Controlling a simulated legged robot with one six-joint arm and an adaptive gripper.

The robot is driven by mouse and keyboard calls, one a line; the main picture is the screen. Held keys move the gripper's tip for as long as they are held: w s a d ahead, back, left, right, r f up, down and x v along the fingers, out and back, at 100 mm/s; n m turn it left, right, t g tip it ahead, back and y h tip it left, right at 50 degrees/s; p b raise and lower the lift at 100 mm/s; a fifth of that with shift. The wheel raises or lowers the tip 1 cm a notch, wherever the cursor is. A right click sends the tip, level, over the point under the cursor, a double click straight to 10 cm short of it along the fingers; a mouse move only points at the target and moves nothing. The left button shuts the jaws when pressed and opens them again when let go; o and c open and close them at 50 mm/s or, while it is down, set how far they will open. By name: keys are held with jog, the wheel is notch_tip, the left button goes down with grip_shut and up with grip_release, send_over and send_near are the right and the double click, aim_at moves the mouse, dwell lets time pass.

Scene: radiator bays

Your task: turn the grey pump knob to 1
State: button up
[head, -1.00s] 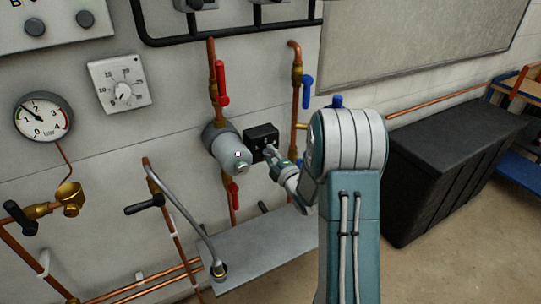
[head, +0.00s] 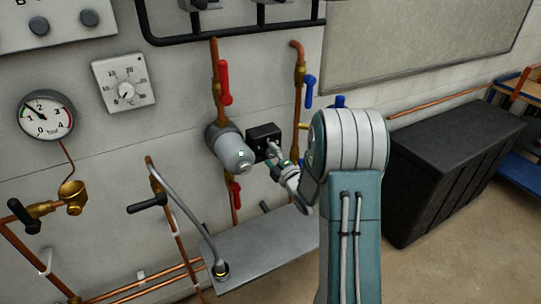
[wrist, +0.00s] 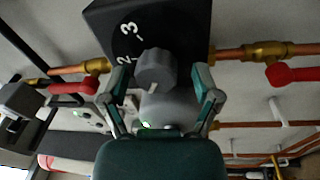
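The grey pump knob (wrist: 154,68) sticks out from a black box with white dial numerals (wrist: 180,25) in the wrist view. A 2 and a 3 are legible on its left side; I cannot tell which number the knob points to. My gripper (wrist: 159,80) is open, one finger on each side of the knob, with visible gaps to it. In the head view the black box (head: 262,132) sits right of the grey pump body (head: 232,152). My gripper (head: 272,151) is in front of the box and hides the knob there.
Red-handled valves (head: 224,82) and (head: 234,195) stand above and below the pump; a blue-handled valve (head: 310,90) is to its right. A grey shelf (head: 265,245) lies below. A black chest (head: 445,175) stands at the right.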

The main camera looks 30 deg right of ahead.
jog(key=shift+d, duration=0.15)
jog(key=shift+s+d+f, duration=0.1)
jog(key=shift+s, duration=0.3)
jog(key=s+f, duration=0.1)
jog(key=s, duration=1)
jog(key=shift+d, duration=0.4)
